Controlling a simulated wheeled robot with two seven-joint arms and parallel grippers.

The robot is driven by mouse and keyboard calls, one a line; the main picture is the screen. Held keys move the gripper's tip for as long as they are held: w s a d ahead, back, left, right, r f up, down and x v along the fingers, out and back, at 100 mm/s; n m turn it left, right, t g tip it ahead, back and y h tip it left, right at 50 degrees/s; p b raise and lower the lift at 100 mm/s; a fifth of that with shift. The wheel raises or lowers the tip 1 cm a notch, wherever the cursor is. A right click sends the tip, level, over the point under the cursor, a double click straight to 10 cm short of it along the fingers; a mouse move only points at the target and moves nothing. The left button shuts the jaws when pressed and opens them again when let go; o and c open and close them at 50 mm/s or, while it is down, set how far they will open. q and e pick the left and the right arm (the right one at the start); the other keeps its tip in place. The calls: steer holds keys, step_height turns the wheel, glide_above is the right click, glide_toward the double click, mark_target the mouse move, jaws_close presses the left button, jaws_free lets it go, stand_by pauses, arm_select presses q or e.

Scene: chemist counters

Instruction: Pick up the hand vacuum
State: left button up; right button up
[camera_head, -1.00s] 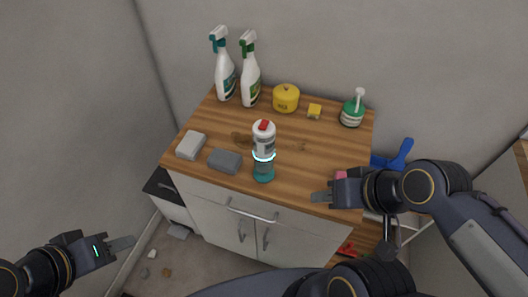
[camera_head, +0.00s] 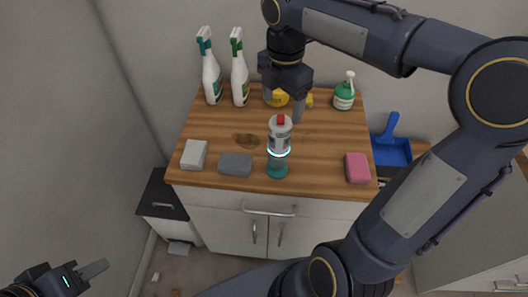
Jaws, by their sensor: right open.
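The hand vacuum (camera_head: 279,145), white and grey with a red button on top, a glowing ring and a teal base, stands upright near the front middle of the wooden counter top (camera_head: 325,150). My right gripper (camera_head: 285,106) is open and points down, just behind and above the vacuum in the picture. It looks empty and apart from the vacuum; the exact gap is hard to tell. My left gripper (camera_head: 95,270) is low at the bottom left, away from the counter. Its finger spread cannot be made out.
Two spray bottles (camera_head: 239,75) stand at the back left. A yellow container (camera_head: 276,98) and yellow sponge are partly behind my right gripper. A green pump bottle (camera_head: 344,95) stands back right. White (camera_head: 194,155), grey (camera_head: 235,164) and pink (camera_head: 357,168) blocks lie along the front.

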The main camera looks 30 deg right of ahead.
mark_target(281, 118)
step_height(281, 118, down, 8)
steer(key=shift+r+p, duration=0.15)
steer(key=shift+p, duration=0.15)
steer(key=shift+r, duration=0.1)
steer(key=c, duration=1)
steer(key=shift+r, duration=0.1)
steer(key=shift+c, duration=0.2)
